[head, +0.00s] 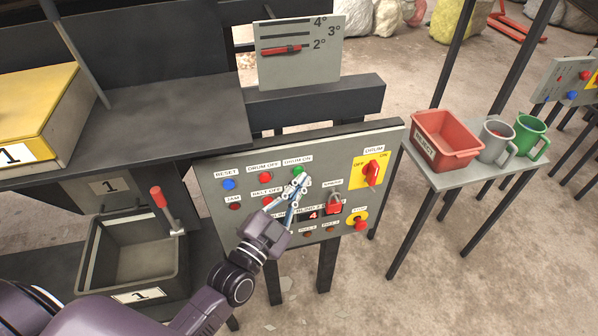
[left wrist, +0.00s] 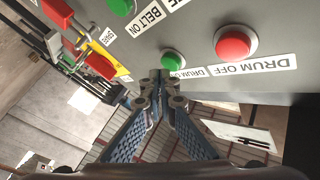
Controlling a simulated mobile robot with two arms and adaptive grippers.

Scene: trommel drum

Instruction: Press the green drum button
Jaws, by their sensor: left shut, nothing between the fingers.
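The green drum button (head: 298,170) is in the top row of the grey control panel (head: 222,204), under the label DRUM ON. My left gripper (head: 302,179) is shut and empty, its fingertips just below and right of that button in the head view. In the left wrist view, which is turned upside down, the green drum button (left wrist: 173,58) lies just beyond the shut fingertips (left wrist: 162,82), which cover part of its label. I cannot tell whether the tips touch the button. My right gripper is in neither view.
The red DRUM OFF button (left wrist: 233,43) sits beside the green one, and the green BELT ON button (left wrist: 121,5) is in the neighbouring row. A red rotary switch (head: 371,172) is on the panel's right. A red bin (head: 446,140) and mugs stand on a side table.

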